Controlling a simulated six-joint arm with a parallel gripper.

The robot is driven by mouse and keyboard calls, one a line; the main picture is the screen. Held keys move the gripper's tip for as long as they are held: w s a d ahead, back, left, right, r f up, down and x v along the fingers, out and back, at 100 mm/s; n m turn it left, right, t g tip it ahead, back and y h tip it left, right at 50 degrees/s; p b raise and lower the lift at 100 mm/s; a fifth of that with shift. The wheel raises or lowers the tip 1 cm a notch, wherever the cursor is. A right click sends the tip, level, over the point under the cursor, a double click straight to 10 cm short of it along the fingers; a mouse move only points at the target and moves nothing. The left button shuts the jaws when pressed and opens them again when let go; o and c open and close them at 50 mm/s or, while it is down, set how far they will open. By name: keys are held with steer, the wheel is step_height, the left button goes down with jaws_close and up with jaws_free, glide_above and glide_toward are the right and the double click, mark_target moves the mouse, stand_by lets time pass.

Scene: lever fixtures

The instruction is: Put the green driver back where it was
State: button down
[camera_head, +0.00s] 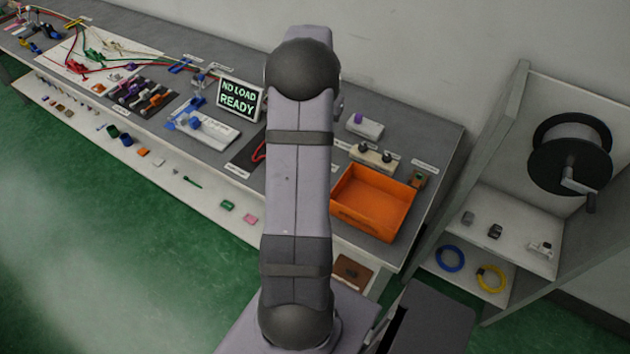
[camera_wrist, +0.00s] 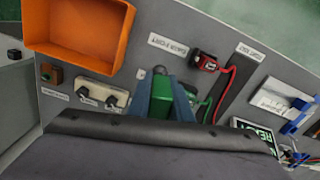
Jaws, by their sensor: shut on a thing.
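In the wrist view, my gripper (camera_wrist: 162,92) is shut on the green driver (camera_wrist: 162,97), whose thick green body shows between the two grey-blue fingers. The lower part of the driver is hidden by the gripper housing. Just right of the fingers, another green piece (camera_wrist: 203,110) lies near a green cable; I cannot tell what it is. In the head view, my own arm hides the gripper and the driver. A small thin green item (camera_head: 192,181) lies on the white lower ledge there.
An orange tray (camera_head: 373,200) stands at the bench's right end, beside a two-knob block (camera_head: 371,155). The display (camera_head: 240,98) reads "NO LOAD READY". A shelf unit (camera_head: 515,190) stands at right.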

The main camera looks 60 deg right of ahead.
steer(key=shift+s+a+r+m, duration=0.25)
steer(key=shift+a+m, duration=0.25)
steer(key=shift+m, duration=0.3)
steer(key=shift+s+a+m, duration=0.15)
steer(key=shift+a+m, duration=0.05)
steer(key=shift+m, duration=0.3)
steer(key=shift+f, duration=0.1)
steer(key=shift+f+p, duration=1.5)
steer(key=shift+f, duration=3.5)
steer(key=shift+f, duration=0.15)
steer(key=c, duration=1.6)
jaws_free()
